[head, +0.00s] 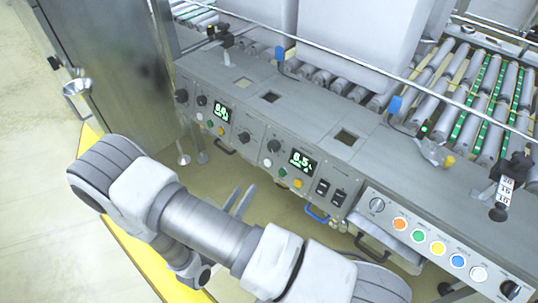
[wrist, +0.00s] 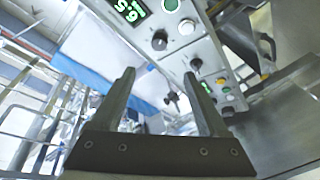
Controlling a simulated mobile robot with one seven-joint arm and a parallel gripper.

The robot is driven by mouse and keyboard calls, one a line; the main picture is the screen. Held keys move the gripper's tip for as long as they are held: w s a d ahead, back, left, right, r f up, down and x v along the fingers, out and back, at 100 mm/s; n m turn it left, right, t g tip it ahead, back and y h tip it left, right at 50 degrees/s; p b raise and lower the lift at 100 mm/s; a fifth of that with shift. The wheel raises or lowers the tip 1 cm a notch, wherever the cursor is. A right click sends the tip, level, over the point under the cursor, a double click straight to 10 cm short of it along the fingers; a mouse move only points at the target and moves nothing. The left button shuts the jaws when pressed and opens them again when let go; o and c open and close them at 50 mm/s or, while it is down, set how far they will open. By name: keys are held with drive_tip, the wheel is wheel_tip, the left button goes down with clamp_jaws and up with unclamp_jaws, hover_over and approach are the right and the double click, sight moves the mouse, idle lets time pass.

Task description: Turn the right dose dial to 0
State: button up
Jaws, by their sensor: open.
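The right dose dial (head: 274,146) is a dark round knob on the grey front panel, left of the lit display (head: 303,161) that appears to read 6.5. In the wrist view the dial (wrist: 159,40) shows beyond and between my fingertips, beside the same display (wrist: 130,10). Its pointer setting is too small to read. My gripper (head: 240,201) is open and empty, in front of and below the panel, apart from the dial. Its two fingers (wrist: 160,73) are spread wide in the wrist view.
A similar left dial (head: 244,137) and lit display (head: 222,110) are close by. A button box (head: 430,243) juts out at right. Floor space lies below the panel.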

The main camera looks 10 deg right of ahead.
sight(272, 148)
drive_tip(key=b+x, duration=0.3)
drive_tip(key=x, duration=1.3)
drive_tip(key=shift+w+d, duration=0.2)
drive_tip(key=shift+w, duration=0.05)
clamp_jaws()
